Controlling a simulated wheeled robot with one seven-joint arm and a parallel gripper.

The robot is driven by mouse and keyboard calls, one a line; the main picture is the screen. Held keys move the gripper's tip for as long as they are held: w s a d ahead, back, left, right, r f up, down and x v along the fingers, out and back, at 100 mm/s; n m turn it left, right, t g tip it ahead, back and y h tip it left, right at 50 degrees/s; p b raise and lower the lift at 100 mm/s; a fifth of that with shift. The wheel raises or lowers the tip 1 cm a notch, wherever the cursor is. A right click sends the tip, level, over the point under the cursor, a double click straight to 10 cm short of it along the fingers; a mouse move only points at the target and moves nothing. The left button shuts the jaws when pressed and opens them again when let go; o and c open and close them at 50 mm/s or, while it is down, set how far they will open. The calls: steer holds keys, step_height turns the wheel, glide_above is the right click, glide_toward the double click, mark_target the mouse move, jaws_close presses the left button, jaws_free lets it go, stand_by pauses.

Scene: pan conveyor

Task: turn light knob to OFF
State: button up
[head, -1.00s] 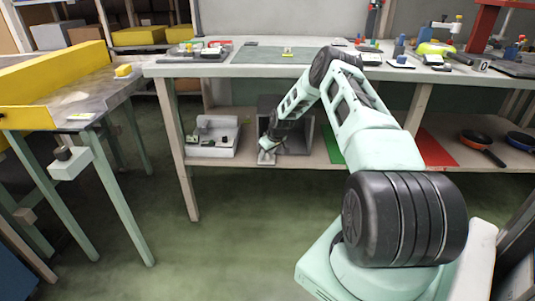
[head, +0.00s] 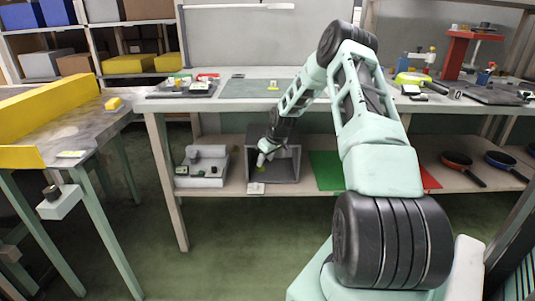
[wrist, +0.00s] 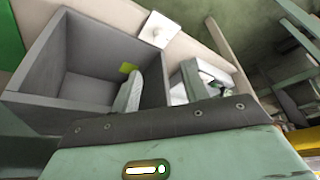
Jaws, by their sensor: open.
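A small white plate (head: 256,188) sits on the shelf's front edge below an open grey box. It also shows in the wrist view (wrist: 157,30), with a tiny mark on its face; I cannot tell whether this is the light knob. A white block with a dark round knob (head: 52,192) hangs at the front of the left table; its setting is unreadable.
A white device (head: 203,178) stands left of the box on the lower shelf (head: 235,186). A green panel (head: 325,170) and pans (head: 457,160) lie to the right. The floor in front is clear.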

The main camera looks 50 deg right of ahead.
steer(key=shift+v, duration=0.75)
